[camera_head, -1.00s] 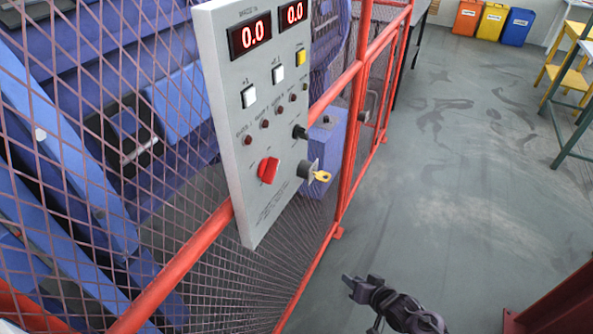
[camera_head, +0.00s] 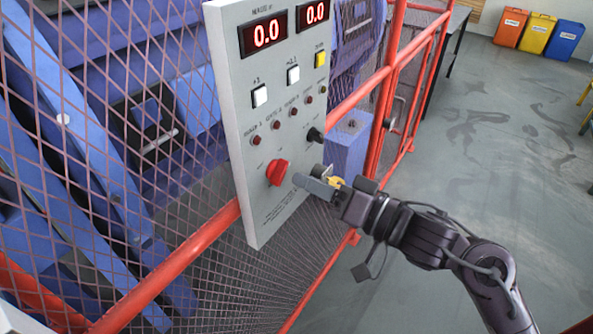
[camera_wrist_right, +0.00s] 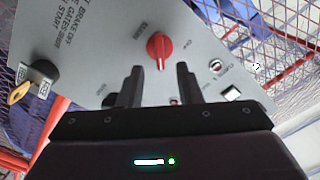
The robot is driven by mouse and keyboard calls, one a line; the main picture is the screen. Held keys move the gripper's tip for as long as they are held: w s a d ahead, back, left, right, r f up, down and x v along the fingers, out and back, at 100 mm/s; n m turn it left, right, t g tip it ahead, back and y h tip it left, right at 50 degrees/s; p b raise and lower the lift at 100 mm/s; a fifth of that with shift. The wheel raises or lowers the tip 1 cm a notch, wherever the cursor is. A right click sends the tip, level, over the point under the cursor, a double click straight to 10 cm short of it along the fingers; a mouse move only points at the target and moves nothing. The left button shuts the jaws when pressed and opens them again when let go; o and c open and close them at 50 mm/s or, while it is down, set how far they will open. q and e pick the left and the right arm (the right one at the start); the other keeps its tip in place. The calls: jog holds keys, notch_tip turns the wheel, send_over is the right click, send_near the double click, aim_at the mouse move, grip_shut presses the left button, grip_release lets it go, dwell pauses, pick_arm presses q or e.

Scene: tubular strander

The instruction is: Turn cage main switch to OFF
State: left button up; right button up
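The red rotary switch (camera_head: 277,172) sits low on the grey control panel (camera_head: 262,215). In the right wrist view the red switch (camera_wrist_right: 160,47) lies just beyond my fingertips, roughly centred between them, its pale pointer line facing down in the picture. My right gripper (camera_head: 307,184) comes in from the right, close in front of the panel. In the wrist view the right gripper (camera_wrist_right: 160,84) is open, with an empty gap between its fingers. I see no contact with the switch. The switch's position labels are too small to read. My left gripper is not in view.
A yellow key (camera_head: 336,182) in its lock is partly behind my right gripper; it shows in the wrist view (camera_wrist_right: 20,92). A black knob (camera_head: 315,134), red lamps and white buttons (camera_head: 260,96) are above. Red rails (camera_head: 205,232) and mesh surround the panel. Open floor lies right.

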aim_at(286, 172)
jog(key=shift+p+x, duration=0.3)
jog(key=shift+x, duration=1.55)
grip_shut()
